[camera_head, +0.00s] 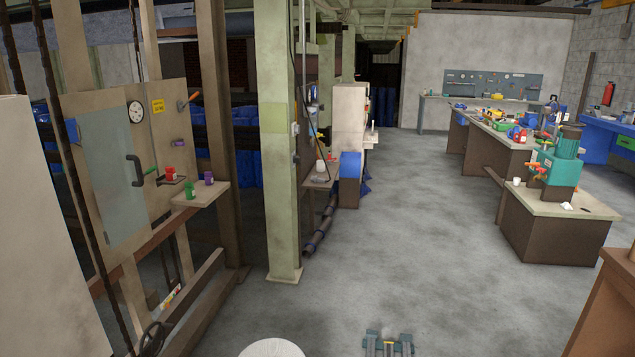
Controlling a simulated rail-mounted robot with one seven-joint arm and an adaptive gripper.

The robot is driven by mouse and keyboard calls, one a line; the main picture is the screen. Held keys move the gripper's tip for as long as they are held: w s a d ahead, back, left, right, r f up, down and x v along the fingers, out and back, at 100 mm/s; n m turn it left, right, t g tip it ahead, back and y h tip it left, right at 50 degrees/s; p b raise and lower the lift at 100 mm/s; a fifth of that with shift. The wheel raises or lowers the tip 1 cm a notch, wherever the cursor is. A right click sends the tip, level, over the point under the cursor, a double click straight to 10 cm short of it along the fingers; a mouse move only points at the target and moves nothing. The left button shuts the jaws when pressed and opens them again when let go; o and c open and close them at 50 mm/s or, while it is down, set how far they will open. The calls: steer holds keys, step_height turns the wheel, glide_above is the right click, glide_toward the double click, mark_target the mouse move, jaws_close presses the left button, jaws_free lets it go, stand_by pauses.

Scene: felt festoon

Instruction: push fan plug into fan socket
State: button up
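I cannot pick out the fan plug or the fan socket for sure. At the left, a beige panel (172,113) carries a small purple fitting (178,142) and a red piece (171,173) at a dark bracket. On the small shelf (213,192) beside it stand a green piece (191,190) and a purple piece (208,178). They are too small to tell whether any is a plug.
The panel has a grey door (118,170), a gauge (136,111) and a lever (190,99). A green post (279,150) stands right of it. A teal machine (558,165) sits on a right bench (560,205).

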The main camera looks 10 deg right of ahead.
stand_by(0.3)
steer(key=o, duration=0.7)
